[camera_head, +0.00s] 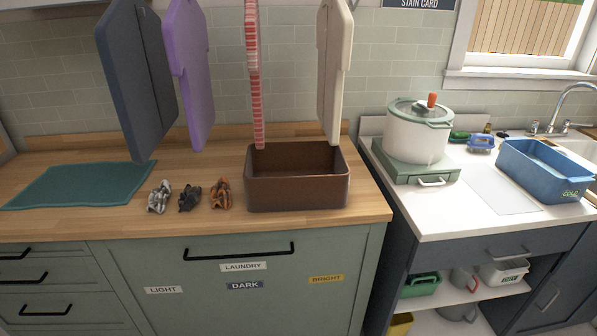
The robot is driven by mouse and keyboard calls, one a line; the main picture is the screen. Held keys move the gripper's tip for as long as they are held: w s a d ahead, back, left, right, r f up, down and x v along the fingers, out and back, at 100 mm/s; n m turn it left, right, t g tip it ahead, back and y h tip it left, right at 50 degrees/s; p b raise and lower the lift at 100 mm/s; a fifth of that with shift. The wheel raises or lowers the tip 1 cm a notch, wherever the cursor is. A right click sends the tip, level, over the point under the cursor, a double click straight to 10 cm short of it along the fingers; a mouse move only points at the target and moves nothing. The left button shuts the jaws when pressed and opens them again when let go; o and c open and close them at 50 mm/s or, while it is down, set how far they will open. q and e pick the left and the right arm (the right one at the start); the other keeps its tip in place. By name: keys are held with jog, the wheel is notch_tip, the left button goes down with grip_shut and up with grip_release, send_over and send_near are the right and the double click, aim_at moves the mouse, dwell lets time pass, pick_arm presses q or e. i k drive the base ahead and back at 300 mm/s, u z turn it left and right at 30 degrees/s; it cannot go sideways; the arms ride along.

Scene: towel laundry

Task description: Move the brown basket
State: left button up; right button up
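The brown basket (297,192) is an open rectangular box standing upright on the right part of the wooden counter. Its inside looks empty from here. Neither of my grippers shows in the head view, and nothing is touching the basket from above.
A teal towel (82,184) and several small crumpled cloths (188,197) lie left of the basket. Navy, purple, striped and cream towels (328,75) hang above the counter. A white pot (416,136) and blue basin (542,176) stand on the white counter at right.

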aim_at(295, 174)
jog(key=u, duration=1.7)
jog(key=i, duration=1.35)
jog(key=z, duration=2.3)
